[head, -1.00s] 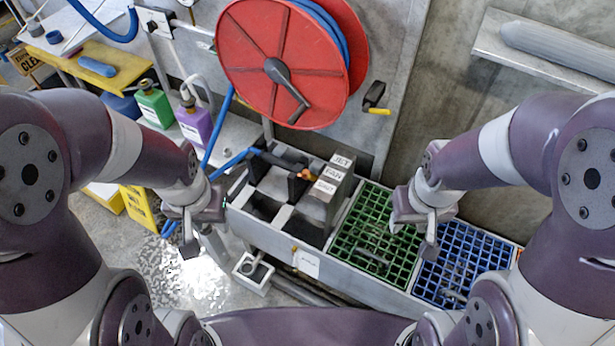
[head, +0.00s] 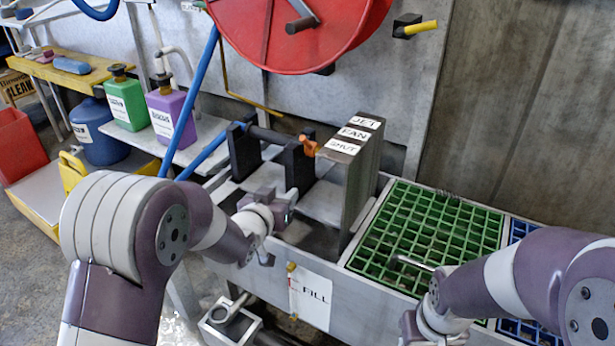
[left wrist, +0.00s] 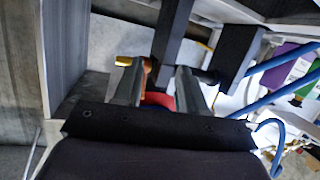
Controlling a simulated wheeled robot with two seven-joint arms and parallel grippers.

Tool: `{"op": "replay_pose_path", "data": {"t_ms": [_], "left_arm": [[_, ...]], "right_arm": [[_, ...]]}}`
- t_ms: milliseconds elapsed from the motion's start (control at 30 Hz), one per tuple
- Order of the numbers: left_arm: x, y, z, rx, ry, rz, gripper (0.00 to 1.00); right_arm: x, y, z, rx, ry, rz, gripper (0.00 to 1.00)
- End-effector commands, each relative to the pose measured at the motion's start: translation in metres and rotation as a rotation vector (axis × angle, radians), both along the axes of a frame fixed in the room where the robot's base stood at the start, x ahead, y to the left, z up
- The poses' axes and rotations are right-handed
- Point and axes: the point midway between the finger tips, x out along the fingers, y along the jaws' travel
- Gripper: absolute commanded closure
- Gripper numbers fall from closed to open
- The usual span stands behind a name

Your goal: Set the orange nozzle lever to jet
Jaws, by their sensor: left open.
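The orange nozzle lever (head: 308,146) sits on the dark nozzle (head: 270,136), which two black brackets hold at the end of the blue hose. A grey panel (head: 365,165) beside it bears the labels JET, FAN and SHUT. In the picture the lever is closest to the SHUT label. My left gripper (head: 286,222) is open and empty, in front of and below the nozzle. In the left wrist view the orange lever (left wrist: 124,61) shows by the tip of the left-hand finger of my gripper (left wrist: 160,75); contact is unclear. My right gripper (head: 432,330) is partly cut off.
A green grid (head: 425,235) and a blue grid lie to the right of the panel. The red hose reel (head: 300,35) hangs above. Green (head: 125,103) and purple (head: 172,118) bottles stand on a shelf at left. Blue hose (head: 195,100) runs beside the nozzle.

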Motion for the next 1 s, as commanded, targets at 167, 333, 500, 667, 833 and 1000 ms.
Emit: {"op": "replay_pose_path", "data": {"t_ms": [167, 333, 500, 667, 833, 1000], "left_arm": [[0.012, -0.011, 0.065, -0.11, -0.226, -0.036, 0.59], [0.031, -0.019, 0.067, -0.133, -0.25, -0.037, 0.59], [0.071, -0.033, 0.065, -0.133, -0.249, -0.036, 0.59], [0.101, -0.043, 0.066, -0.131, -0.247, -0.036, 0.59], [0.122, -0.05, 0.068, -0.131, -0.246, -0.036, 0.59], [0.13, -0.053, 0.069, -0.13, -0.245, -0.035, 0.59]], "right_arm": [[0.002, 0.0, 0.01, 0.0, -0.006, 0.0, 0.57], [0.001, 0.0, 0.0, 0.0, -0.005, 0.0, 0.57], [0.001, 0.0, -0.016, 0.0, -0.004, 0.0, 0.57], [0.001, 0.0, -0.026, 0.0, -0.004, 0.0, 0.57], [0.001, 0.0, -0.032, 0.0, -0.004, 0.0, 0.57], [0.001, 0.0, -0.033, 0.0, -0.004, 0.0, 0.57]]}}
